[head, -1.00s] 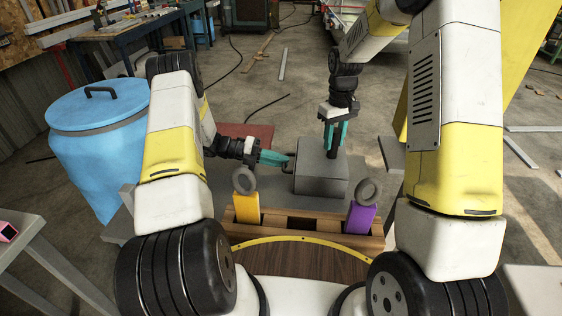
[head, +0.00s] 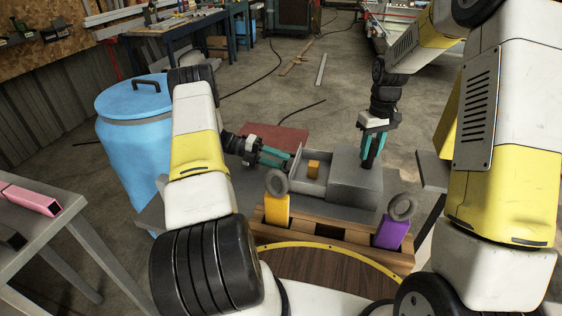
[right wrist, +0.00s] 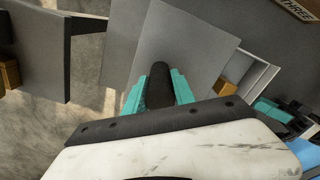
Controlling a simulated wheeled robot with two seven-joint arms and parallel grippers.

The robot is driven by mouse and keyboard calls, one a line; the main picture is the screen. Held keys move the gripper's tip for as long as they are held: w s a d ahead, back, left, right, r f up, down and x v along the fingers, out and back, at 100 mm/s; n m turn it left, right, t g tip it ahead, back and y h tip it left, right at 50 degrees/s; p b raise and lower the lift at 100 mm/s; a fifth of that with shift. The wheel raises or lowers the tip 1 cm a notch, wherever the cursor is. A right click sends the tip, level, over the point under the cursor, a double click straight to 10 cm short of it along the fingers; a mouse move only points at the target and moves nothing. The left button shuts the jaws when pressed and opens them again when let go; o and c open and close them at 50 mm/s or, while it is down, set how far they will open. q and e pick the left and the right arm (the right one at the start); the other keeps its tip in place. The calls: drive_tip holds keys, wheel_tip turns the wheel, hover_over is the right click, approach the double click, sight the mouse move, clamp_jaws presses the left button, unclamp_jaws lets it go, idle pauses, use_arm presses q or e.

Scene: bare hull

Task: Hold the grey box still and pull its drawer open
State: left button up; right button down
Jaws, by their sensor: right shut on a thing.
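The grey box (head: 357,180) stands on a grey table, and its drawer (head: 310,190) is out to the left. A small orange block (head: 313,168) lies in the drawer. My right gripper (head: 373,150) is shut on a dark upright post on top of the box; in the right wrist view the post (right wrist: 160,85) shows between the teal fingers. My left gripper (head: 282,157) is beside the drawer's front with its teal fingers apart. Whether the fingers still touch the drawer's handle cannot be told.
A wooden rack (head: 330,249) in front of the box holds a yellow piece (head: 276,210) and a purple piece (head: 391,235), each with a grey ring. A blue barrel (head: 132,150) stands at the left. A pink box (head: 32,199) lies on a side table.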

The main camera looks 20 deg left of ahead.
use_arm(q)
drive_tip(key=v, duration=1.2)
use_arm(e)
drive_tip(key=shift+a, duration=0.1)
drive_tip(key=c, duration=1)
unclamp_jaws()
drive_tip(key=shift+o, duration=0.2)
